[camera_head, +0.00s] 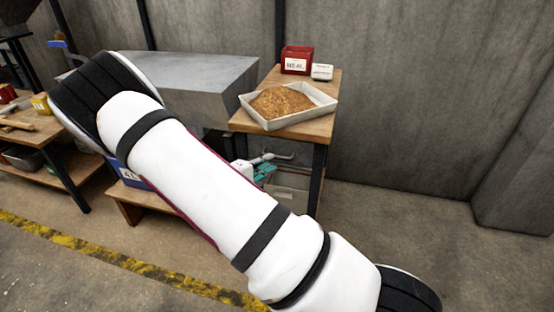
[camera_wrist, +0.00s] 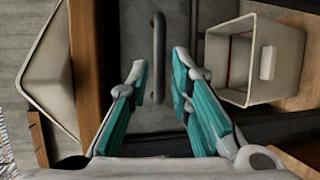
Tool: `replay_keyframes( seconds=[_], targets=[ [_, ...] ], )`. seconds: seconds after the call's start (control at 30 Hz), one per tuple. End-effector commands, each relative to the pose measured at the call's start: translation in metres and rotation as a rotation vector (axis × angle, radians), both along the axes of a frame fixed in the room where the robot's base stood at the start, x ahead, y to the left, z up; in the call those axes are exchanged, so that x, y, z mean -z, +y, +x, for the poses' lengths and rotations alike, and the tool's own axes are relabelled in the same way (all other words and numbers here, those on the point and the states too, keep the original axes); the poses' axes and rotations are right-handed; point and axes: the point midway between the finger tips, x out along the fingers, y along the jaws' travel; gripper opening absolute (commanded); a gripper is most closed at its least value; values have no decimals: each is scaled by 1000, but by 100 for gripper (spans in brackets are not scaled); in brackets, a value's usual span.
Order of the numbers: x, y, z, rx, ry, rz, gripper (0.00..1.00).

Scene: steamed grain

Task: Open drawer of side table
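The side table (camera_head: 322,127) has a wooden top and dark legs, and stands against the back wall in the head view. Its top edge also shows as a brown strip in the wrist view (camera_wrist: 90,60). The grey drawer front (camera_wrist: 128,20) fills the middle of the wrist view, with a grey bar handle (camera_wrist: 158,45) on it. My gripper (camera_wrist: 161,72) is open, with teal finger pads on either side of the handle's line. Whether the pads touch the handle I cannot tell. In the head view my gripper (camera_head: 264,171) is partly hidden behind my arm, below the table top.
A white tray of brown grain (camera_head: 284,104), a red box (camera_head: 297,60) and a small white box (camera_head: 322,72) stand on the table. A pale bin (camera_wrist: 236,60) sits on the lower shelf (camera_wrist: 300,98). Floor to the right is clear.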

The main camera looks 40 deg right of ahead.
Motion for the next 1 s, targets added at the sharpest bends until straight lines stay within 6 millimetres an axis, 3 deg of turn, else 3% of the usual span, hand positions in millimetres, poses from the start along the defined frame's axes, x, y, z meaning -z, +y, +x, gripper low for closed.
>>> replay_keyframes(
  seconds=[0.1,0.33,0.73,0.83,1.0],
  targets=[
    [5,-22,5,3,1,-2,20],
    [10,-48,12,1,-1,0,20],
    [11,-54,14,-1,0,1,20],
    [11,-54,14,-1,0,1,0],
    [11,-53,14,-1,1,1,0]
  ],
)
